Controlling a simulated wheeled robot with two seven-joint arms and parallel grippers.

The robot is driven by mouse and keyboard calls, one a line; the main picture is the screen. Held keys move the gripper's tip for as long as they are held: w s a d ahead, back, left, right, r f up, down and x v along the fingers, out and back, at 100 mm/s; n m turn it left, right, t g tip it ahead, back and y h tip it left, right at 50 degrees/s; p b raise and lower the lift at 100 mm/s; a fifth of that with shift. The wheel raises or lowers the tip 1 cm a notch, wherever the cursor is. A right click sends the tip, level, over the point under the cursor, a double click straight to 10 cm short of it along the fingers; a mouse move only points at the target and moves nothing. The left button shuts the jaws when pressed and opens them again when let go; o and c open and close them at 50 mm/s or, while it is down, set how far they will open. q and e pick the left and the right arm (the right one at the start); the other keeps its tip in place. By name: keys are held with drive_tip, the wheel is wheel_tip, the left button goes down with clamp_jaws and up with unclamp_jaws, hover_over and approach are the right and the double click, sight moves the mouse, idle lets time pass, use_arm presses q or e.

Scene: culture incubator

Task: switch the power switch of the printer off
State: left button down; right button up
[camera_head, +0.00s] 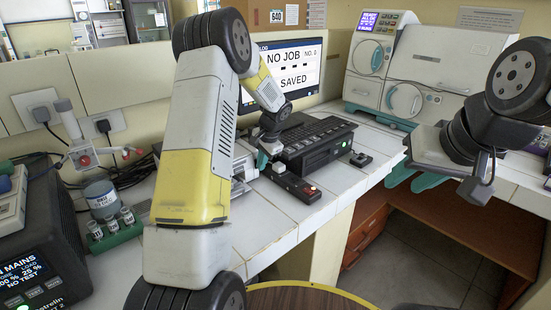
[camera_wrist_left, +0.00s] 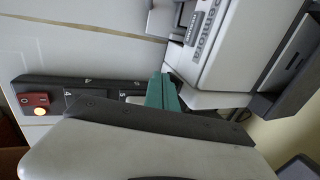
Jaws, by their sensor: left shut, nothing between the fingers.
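My left gripper (camera_head: 263,158) is shut and empty, pointing down at a black strip (camera_head: 297,188) on the white counter. In the left wrist view its teal fingertips (camera_wrist_left: 162,92) are over the right part of the strip (camera_wrist_left: 50,82), beside the label 5; I cannot tell whether they touch it. The strip has a red block with a lit button (camera_wrist_left: 36,102) at its left end. A pale machine with a button panel (camera_wrist_left: 205,35), possibly the printer, stands beside the fingers. Which switch is the printer's is unclear. My right gripper (camera_head: 413,178) is open and empty at the right.
A black keyboard unit (camera_head: 318,145) and a monitor (camera_head: 290,68) stand behind the strip. A vial rack (camera_head: 115,232) and a dark unit with a display (camera_head: 35,260) are at the left. White machines (camera_head: 400,70) stand at the back right. The counter's front edge is close to the strip.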

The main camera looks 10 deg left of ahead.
idle(0.3)
use_arm(q)
drive_tip(key=shift+w+a+f, duration=0.15)
drive_tip(key=shift+a, duration=0.05)
drive_tip(key=shift+r, duration=0.85)
